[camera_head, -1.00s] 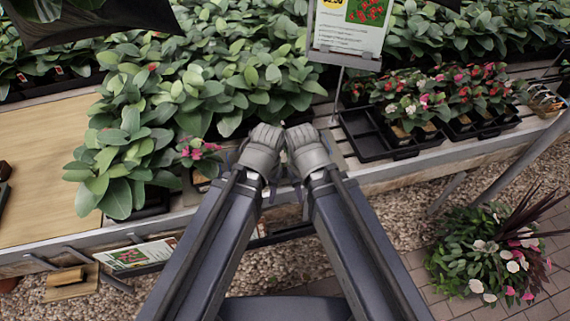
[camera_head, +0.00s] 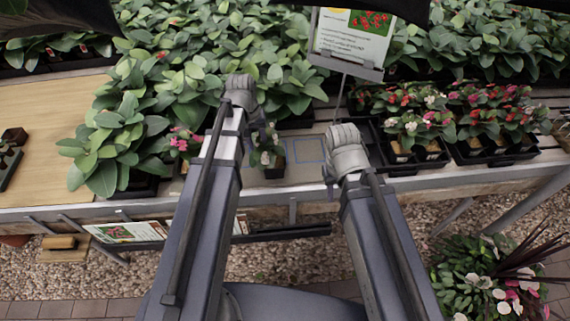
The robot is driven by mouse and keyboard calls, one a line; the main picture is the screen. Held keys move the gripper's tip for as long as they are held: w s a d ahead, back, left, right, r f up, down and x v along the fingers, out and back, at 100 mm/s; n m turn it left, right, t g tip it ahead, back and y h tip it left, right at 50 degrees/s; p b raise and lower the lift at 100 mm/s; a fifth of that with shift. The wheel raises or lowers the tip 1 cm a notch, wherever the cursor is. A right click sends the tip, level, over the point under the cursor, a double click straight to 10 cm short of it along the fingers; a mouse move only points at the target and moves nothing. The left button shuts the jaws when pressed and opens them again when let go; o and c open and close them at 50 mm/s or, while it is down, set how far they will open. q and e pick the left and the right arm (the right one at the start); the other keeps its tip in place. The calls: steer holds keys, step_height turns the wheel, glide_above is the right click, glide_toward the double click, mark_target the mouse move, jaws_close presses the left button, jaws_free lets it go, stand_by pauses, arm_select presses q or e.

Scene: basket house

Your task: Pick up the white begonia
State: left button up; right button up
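A small potted plant (camera_head: 268,152) with pale, whitish flowers stands in a dark pot on the table between my two arms. It looks like a white begonia, but the blooms are small and unclear. More white flowers (camera_head: 411,126) show among the red and pink plants in the black trays at right. My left gripper (camera_head: 241,92) is up and left of the small pot, over the large green leaves. My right gripper (camera_head: 345,148) is right of the pot, by the left edge of the trays. The fingers of both are hidden behind the wrists.
A pink-flowered plant (camera_head: 183,142) stands left of my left arm. Dense leafy plants (camera_head: 190,70) fill the table's back. A sign (camera_head: 352,35) on a thin post stands behind my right gripper. A bare wooden board (camera_head: 45,150) lies at far left.

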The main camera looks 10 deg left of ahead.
mark_target(274, 165)
arm_select(q)
steer(key=shift+w+d+f+b, duration=0.1)
steer(key=shift+d+f+b, duration=0.05)
steer(key=shift+f+b, duration=3.85)
steer(key=shift+r, duration=0.1)
jaws_close()
